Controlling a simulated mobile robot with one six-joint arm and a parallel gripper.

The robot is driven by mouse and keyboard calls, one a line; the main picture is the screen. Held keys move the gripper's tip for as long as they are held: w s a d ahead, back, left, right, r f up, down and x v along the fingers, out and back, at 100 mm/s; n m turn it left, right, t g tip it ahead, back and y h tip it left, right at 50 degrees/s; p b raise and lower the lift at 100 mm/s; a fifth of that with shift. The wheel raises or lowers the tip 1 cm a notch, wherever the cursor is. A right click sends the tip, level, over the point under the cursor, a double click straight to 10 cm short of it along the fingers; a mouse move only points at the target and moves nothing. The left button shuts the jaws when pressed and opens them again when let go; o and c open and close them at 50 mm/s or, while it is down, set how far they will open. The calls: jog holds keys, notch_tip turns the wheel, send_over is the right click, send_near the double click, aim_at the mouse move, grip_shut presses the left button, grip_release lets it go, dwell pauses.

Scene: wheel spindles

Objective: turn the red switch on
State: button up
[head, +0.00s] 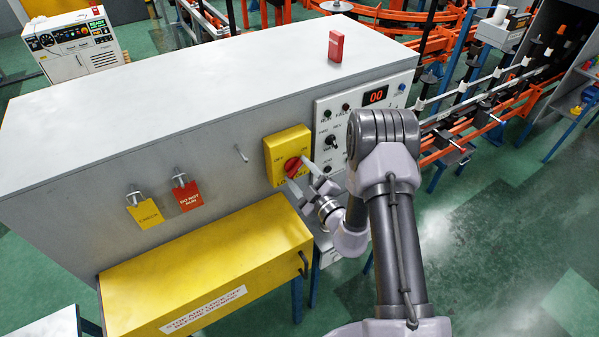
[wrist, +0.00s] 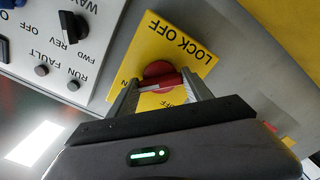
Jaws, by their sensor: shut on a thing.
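The red switch (head: 292,164) is a round red rotary knob with a raised handle bar, on a yellow plate (head: 272,149) on the front of the grey cabinet. It also shows in the wrist view (wrist: 158,74), where the plate reads LOCK OFF upside down. My gripper (head: 300,177) is at the switch, and in the wrist view its two fingers (wrist: 161,85) lie on either side of the red handle bar, shut on it. The fingers hide part of the plate's lettering, so the exact position the handle points to cannot be read.
A control panel (head: 358,108) with knobs, lamps and a red 00 display is right of the switch. A yellow box (head: 210,270) juts out below it. A yellow padlock tag (head: 144,212) and a red one (head: 187,194) hang at left. A red block (head: 336,46) stands on top.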

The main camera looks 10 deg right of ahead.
jog(key=o, duration=1.4)
jog(key=shift+c, duration=0.2)
jog(key=b+v, duration=0.2)
jog(key=v, duration=1.5)
jog(key=shift+s+b, duration=0.2)
jog(key=shift+b, duration=0.1)
